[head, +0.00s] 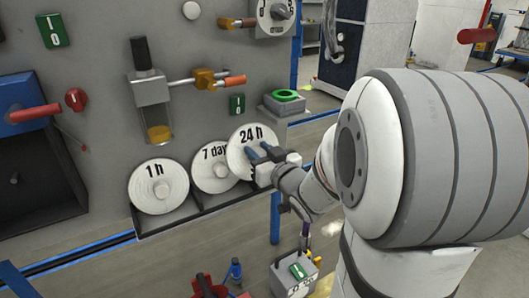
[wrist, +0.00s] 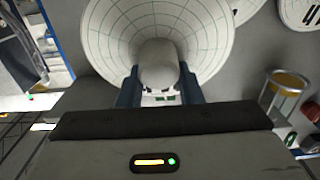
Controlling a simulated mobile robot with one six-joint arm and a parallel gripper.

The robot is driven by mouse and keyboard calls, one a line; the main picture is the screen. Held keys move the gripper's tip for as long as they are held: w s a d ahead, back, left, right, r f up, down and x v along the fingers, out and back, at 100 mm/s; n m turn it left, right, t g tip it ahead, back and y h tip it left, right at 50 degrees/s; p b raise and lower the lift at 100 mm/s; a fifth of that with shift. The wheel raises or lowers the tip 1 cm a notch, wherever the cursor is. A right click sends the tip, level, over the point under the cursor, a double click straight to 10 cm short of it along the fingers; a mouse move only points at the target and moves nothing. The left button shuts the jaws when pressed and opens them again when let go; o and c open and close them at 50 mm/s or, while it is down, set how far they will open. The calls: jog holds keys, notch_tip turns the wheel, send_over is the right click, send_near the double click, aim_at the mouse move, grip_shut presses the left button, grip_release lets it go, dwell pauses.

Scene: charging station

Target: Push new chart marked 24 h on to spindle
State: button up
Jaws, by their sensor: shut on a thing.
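The white chart marked 24 h (head: 238,138) is at the right end of a dark rack on the grey panel. My gripper (head: 262,153) is in front of it, with its blue fingers shut on the chart's central hub. In the wrist view the pale hub (wrist: 158,62) sits between the two fingers, and the gridded disc (wrist: 110,35) spreads behind it. I cannot tell whether the chart touches the rack.
The chart marked 1 h (head: 158,187) and the chart marked 7 day (head: 207,166) stand in the rack (head: 165,230) to the left. A red lever (head: 35,114) and a glass cylinder with orange handle (head: 233,82) stick out from the panel.

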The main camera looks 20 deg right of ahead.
jog(key=shift+s+a+r+b, duration=0.35)
jog(key=shift+s+a+r, duration=0.3)
jog(key=shift+s+a, duration=0.25)
jog(key=shift+s+a+r, duration=0.1)
jog(key=shift+s+r, duration=0.2)
jog(key=shift+s+r+p, duration=0.35)
jog(key=shift+r+p, duration=0.1)
jog(key=shift+r, duration=0.35)
jog(key=shift+s+r+p, duration=0.3)
jog(key=shift+r+p, duration=0.1)
jog(key=shift+r, duration=0.4)
jog(key=shift+s+r+p, duration=0.35)
jog(key=shift+r+p, duration=0.1)
jog(key=shift+r, duration=0.35)
